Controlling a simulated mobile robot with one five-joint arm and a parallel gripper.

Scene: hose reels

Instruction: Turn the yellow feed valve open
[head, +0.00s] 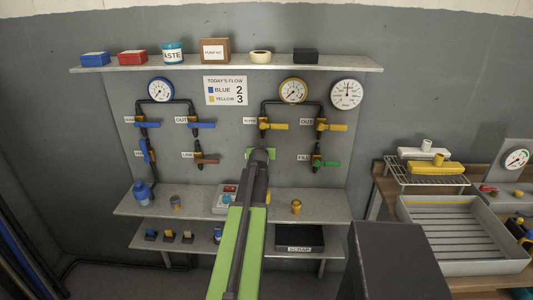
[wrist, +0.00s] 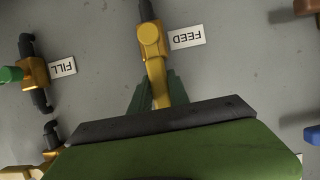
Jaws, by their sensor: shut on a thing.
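The yellow feed valve (wrist: 152,38) is on the grey panel beside an upside-down FEED label (wrist: 187,37) in the wrist view. Its yellow handle (wrist: 157,75) runs down the picture, roughly in line with the black pipe stub at the top. My gripper (wrist: 160,92) is shut on this handle, with a dark green finger on each side. The handle's far end is hidden behind the gripper. In the head view my gripper (head: 262,154) is at the panel's lower valve row, and my arm hides the feed valve.
The green-handled fill valve (head: 317,161) is to the right. Two yellow-handled valves (head: 264,125) (head: 322,126) are above. A brown-handled valve (head: 206,159) is to the left. A lower shelf (head: 335,205) projects beneath. A grey tray (head: 465,240) stands at right.

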